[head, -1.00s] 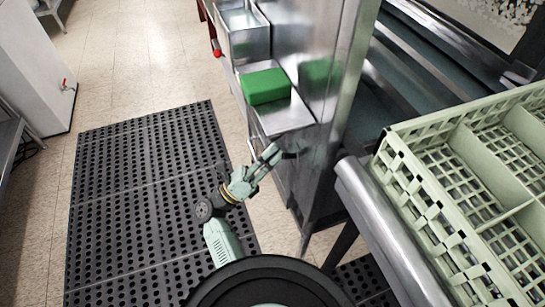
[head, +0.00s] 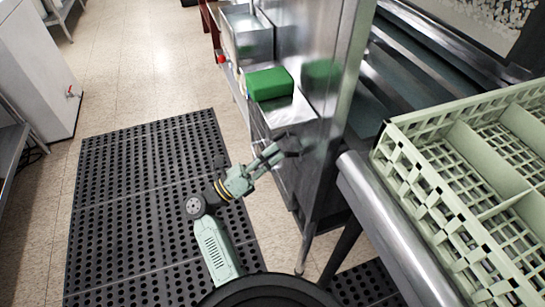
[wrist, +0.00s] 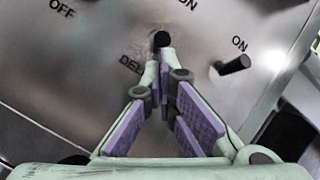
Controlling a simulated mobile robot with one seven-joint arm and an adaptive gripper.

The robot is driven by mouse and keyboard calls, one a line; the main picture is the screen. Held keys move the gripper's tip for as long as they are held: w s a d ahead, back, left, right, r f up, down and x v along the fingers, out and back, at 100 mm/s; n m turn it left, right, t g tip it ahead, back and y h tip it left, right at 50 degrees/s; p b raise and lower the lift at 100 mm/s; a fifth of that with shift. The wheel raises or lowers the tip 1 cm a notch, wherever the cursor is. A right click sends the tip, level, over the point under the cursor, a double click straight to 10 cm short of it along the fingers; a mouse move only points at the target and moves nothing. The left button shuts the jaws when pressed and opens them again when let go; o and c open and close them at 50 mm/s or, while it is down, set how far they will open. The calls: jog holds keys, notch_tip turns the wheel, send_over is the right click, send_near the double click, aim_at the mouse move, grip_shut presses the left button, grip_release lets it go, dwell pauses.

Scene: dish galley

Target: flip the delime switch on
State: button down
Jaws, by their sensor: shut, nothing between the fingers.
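In the wrist view a metal panel (wrist: 90,85) carries OFF and ON lettering and a label beginning "DEL" (wrist: 131,64), its rest hidden behind my fingers. My gripper (wrist: 160,68) is shut and empty, with its tips over the panel beside that label. A round black knob or lever end (wrist: 161,39) shows just beyond the tips; I cannot tell whether they touch. A black lever (wrist: 233,65) sticks out to the right, below an ON mark. I cannot tell which of the two belongs to the delime label. In the head view my gripper (head: 279,152) is at the steel cabinet's side.
A green block (head: 269,83) sits on a steel ledge above my gripper in the head view. A pale green dish rack (head: 440,195) stands on the right, behind a rounded steel edge (head: 385,215). The black perforated floor mat (head: 140,210) on the left is clear.

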jog(key=shift+a+r, duration=0.1)
jog(key=shift+r, duration=0.05)
jog(key=shift+s+a+r+g+y, duration=0.1)
jog(key=shift+a+r+g+y, duration=0.15)
jog(key=shift+y, duration=0.35)
jog(key=shift+s+a+r+m+g+y, duration=0.1)
jog(key=shift+a+r+m+g+y, duration=0.15)
jog(key=shift+y, duration=0.3)
jog(key=shift+a+r+m+g+y, duration=0.15)
jog(key=shift+r+g+y, duration=0.15)
jog(key=shift+y, duration=0.25)
jog(key=shift+r+b, duration=0.35)
jog(key=shift+s+a, duration=0.1)
